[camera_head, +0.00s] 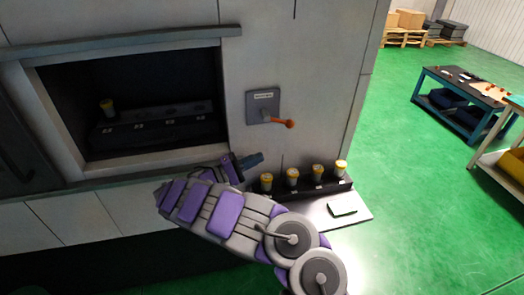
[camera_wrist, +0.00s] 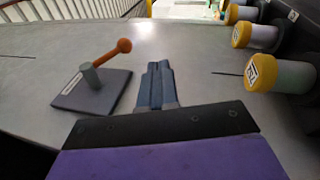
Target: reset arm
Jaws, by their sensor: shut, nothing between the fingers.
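My arm reaches from the bottom of the head view up toward the machine front. My gripper (camera_head: 252,160) is shut and empty, in front of the grey panel between the dark opening and the row of yellow-capped cylinders. In the wrist view, my gripper's blue-grey fingers (camera_wrist: 157,68) are together, with nothing between them. The lever plate (camera_head: 263,106) with its orange-knobbed lever (camera_head: 290,124) is on the panel above my gripper. In the wrist view, the lever plate (camera_wrist: 92,92) is left of my fingers.
Several yellow-capped cylinders (camera_head: 292,174) stand in a dark rack on a light shelf (camera_head: 358,217), right of my gripper. One more cylinder (camera_head: 107,107) is inside the machine opening (camera_head: 80,80). A blue workbench (camera_head: 455,122) stands at right. Green floor (camera_head: 415,200) between is clear.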

